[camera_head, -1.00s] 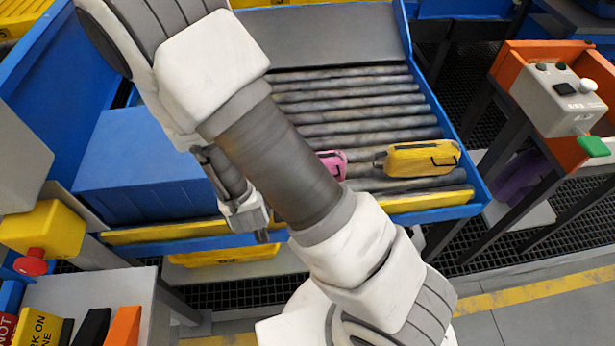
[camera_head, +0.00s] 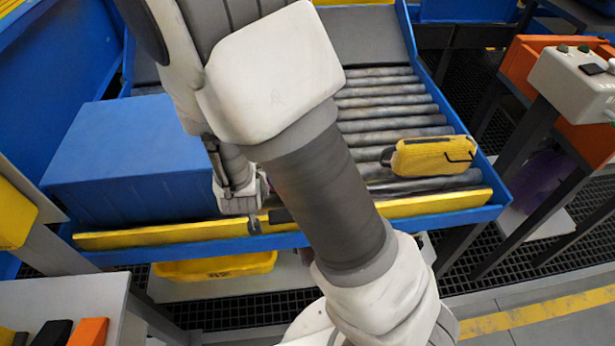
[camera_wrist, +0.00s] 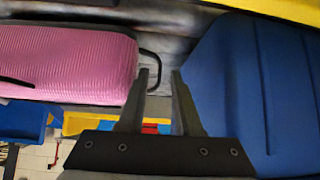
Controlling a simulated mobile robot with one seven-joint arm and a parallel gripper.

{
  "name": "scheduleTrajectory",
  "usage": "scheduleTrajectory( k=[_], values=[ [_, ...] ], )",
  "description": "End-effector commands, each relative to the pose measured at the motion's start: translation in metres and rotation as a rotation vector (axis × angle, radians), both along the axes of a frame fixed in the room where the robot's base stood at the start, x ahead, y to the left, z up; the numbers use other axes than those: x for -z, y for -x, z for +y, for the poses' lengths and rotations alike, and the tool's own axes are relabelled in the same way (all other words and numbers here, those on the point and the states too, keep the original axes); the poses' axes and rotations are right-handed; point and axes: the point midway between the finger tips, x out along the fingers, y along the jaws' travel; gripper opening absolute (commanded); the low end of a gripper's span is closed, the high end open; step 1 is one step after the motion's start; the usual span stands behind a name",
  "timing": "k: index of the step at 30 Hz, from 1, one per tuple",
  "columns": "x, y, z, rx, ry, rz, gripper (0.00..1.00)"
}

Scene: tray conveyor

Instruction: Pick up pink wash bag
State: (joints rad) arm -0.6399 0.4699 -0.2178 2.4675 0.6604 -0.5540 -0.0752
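The pink wash bag (camera_wrist: 65,62) lies at the upper left of the wrist view, with a ribbed side and a dark loop handle at its right end. In the head view it is hidden behind my arm. My gripper (camera_wrist: 160,80) is open and empty, its two dark fingers a short gap apart. In the head view my gripper (camera_head: 254,222) hangs over the conveyor's front edge.
A blue box (camera_head: 125,160) stands left of my gripper, close by in the wrist view. A yellow bag (camera_head: 432,155) lies on the rollers (camera_head: 390,112) at right. A yellow-topped rail (camera_head: 150,236) runs along the front. A control box (camera_head: 570,80) stands far right.

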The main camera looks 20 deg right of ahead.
Motion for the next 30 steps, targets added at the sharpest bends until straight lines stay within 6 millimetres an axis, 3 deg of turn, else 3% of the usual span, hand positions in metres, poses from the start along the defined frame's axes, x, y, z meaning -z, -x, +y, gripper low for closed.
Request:
scheduleTrajectory(
  k=[1, 11, 21, 30],
  values=[
    [0.009, -0.005, -0.001, 0.001, 0.000, -0.001, 0.33],
    [0.021, -0.019, -0.003, 0.002, -0.001, -0.001, 0.33],
    [0.052, -0.049, -0.008, 0.001, 0.000, -0.002, 0.33],
    [0.054, -0.054, -0.008, 0.001, 0.001, 0.000, 0.33]
  ],
)
